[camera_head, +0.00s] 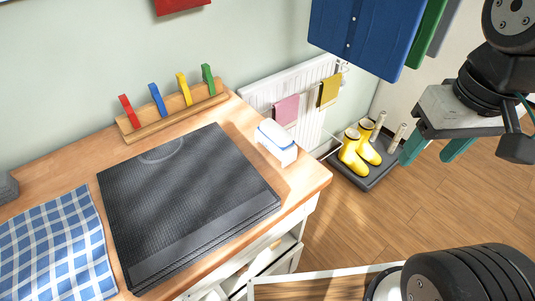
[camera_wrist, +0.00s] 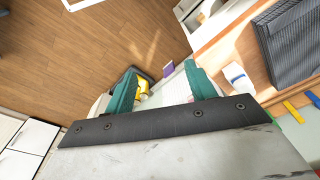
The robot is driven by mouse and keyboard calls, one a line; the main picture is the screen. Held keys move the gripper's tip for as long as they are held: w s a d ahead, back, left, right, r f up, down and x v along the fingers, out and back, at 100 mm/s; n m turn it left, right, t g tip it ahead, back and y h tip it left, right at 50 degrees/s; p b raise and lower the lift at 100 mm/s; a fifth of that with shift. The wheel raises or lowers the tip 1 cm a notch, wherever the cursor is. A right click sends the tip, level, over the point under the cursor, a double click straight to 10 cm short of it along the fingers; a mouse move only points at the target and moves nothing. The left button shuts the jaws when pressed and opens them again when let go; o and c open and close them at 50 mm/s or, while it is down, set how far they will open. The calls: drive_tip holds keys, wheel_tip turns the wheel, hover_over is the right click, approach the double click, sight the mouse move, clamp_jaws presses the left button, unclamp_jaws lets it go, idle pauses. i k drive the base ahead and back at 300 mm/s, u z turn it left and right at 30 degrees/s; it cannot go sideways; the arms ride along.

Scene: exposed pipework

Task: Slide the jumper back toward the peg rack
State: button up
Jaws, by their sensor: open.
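The jumper (camera_head: 185,195) is a dark grey, ribbed, folded square lying flat on the wooden worktop, with a curved neckline near its far edge. It also shows in the wrist view (camera_wrist: 285,40) at the upper right. The peg rack (camera_head: 175,110) is a wooden strip with red, blue, yellow and green pegs, standing behind the jumper by the wall, with a strip of bare wood between them. My gripper (camera_head: 435,150) is to the right of the worktop, beyond its edge and well away from the jumper. Its teal fingers (camera_wrist: 162,88) are apart with nothing between them.
A blue-and-white checked cloth (camera_head: 58,250) lies left of the jumper. A white box with a blue top (camera_head: 277,142) stands at its right, near the worktop edge. A radiator (camera_head: 300,100) with cloths, yellow boots (camera_head: 358,150) on a tray and hanging blue clothing (camera_head: 365,35) are further right.

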sight(169, 206)
drive_tip(key=k, duration=0.5)
drive_tip(key=u, duration=0.45)
drive_tip(key=i, duration=0.45)
drive_tip(key=u, duration=0.7)
